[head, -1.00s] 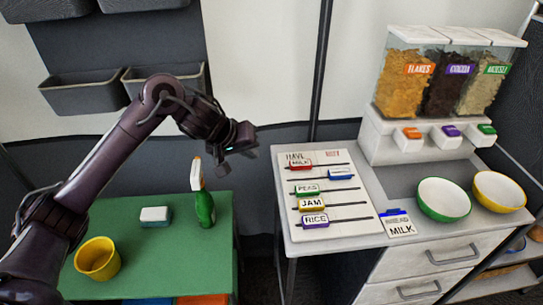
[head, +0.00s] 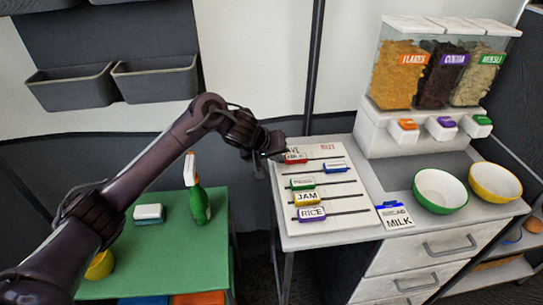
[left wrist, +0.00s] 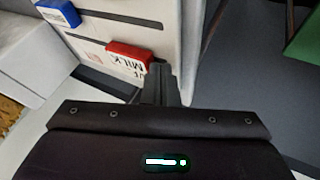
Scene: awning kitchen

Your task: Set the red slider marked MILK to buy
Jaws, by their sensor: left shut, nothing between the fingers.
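The white slider board (head: 352,218) lies on the counter, with a HAVE side at left and a BUY side at right. The red MILK slider (head: 297,157) sits at the left, HAVE end of the top track; it also shows in the left wrist view (left wrist: 128,54). My left gripper (head: 279,155) is shut and empty at the board's far left corner, just left of the red slider. In the left wrist view its fingertips (left wrist: 160,72) are beside the slider's end; I cannot tell whether they touch. My right gripper is not in view.
A blue slider (head: 336,168) is at the right of its track; green (head: 303,183), yellow (head: 306,198) and purple (head: 311,214) sliders are at left. A milk card (head: 397,217), bowls (head: 440,192) and the cereal dispenser (head: 420,128) stand right of the board.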

